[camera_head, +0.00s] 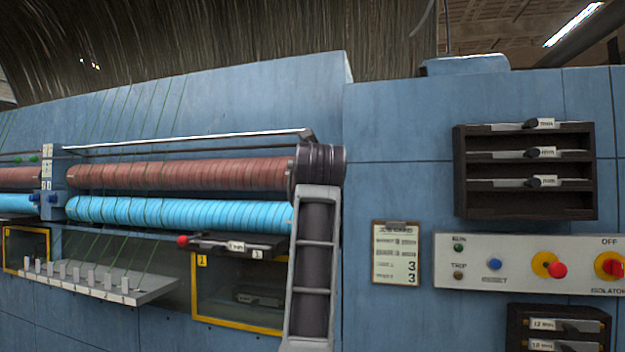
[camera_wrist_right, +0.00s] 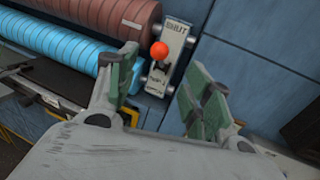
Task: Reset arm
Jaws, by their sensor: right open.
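A lever with a red ball knob (camera_wrist_right: 159,50) sits on a pale plate (camera_wrist_right: 177,36) marked SHUT at its upper end, in the right wrist view. The plate is on the blue panel beside the roller ends. My right gripper (camera_wrist_right: 165,62) is open and empty, its green-padded fingers spread left and right of the lever in the picture. I cannot tell how far the knob is from the fingertips. In the head view, what looks like my own grey and dark arm stands before the roller ends, and the lever does not show there. My left gripper is not in view.
Pink rollers (camera_head: 180,173) and blue rollers (camera_head: 180,213) lie left of the arm. A dark tray (camera_head: 235,245) with a red-tipped item juts out below. A control panel (camera_head: 520,265) with a blue RESET button (camera_head: 494,264), a clipboard (camera_head: 396,254) and a dark rack (camera_head: 460,170) are right.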

